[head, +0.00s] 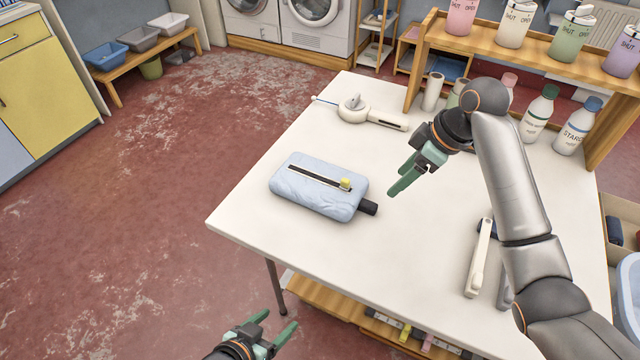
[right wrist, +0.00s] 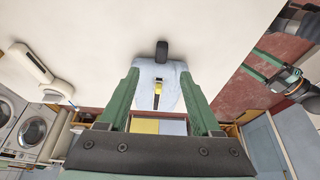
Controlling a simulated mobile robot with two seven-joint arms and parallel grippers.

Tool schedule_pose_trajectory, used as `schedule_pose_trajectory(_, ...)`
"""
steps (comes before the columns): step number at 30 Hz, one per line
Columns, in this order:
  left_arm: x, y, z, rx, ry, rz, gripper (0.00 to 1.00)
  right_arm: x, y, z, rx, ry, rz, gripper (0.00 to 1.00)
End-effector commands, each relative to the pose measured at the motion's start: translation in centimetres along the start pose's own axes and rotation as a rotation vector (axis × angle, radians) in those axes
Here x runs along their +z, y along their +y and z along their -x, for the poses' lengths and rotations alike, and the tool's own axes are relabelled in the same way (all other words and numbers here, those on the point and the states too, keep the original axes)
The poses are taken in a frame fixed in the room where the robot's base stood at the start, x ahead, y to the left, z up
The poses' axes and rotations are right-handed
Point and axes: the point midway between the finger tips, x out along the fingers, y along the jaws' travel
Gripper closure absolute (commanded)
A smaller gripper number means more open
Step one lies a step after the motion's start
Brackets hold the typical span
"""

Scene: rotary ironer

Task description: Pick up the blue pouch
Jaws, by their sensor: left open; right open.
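The light blue pouch (head: 310,198) lies flat on the white table near its left corner. It has a dark strip with a yellow slider on top and a black tab at its right end. My right gripper (head: 398,182) is open and empty, above the table to the right of the pouch and apart from it. In the right wrist view the pouch (right wrist: 172,74) appears between the open green fingers, beyond them. My left gripper (head: 277,330) is open and empty, low in front of the table; it also shows in the right wrist view (right wrist: 278,75).
A white handheld device (head: 372,115) lies behind the pouch on the table (head: 390,255). A long white tool (head: 480,260) lies at the right. Bottles (head: 538,114) stand under a wooden shelf (head: 540,55) at the back. The table around the pouch is clear.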

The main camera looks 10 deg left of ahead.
Motion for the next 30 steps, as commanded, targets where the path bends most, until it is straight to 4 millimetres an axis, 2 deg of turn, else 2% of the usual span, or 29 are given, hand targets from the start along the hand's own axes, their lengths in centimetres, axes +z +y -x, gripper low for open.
schedule_pose_trajectory(3, 0.0, 0.0, 0.0, 0.000, 0.000, 0.000, 0.29, 0.0, -0.2, -2.3, -0.008, -0.003, 0.001, 0.35)
schedule_pose_trajectory(9, 0.0, 0.0, 0.0, 0.000, 0.000, 0.000, 0.29, 0.0, -0.1, -5.3, -0.003, -0.001, 0.000, 0.35)
schedule_pose_trajectory(14, 0.0, 0.0, 0.0, 0.000, 0.000, 0.000, 0.29, 0.1, -0.1, -6.3, -0.002, -0.001, 0.000, 0.35)
schedule_pose_trajectory(24, 0.0, 0.0, 0.0, 0.000, 0.000, 0.000, 0.29, 0.2, -0.4, -10.8, -0.003, -0.001, -0.001, 0.35)
schedule_pose_trajectory(30, 0.0, 0.0, 0.0, 0.000, 0.000, 0.000, 0.29, 0.2, -0.4, -11.3, 0.000, 0.000, 0.000, 0.35)
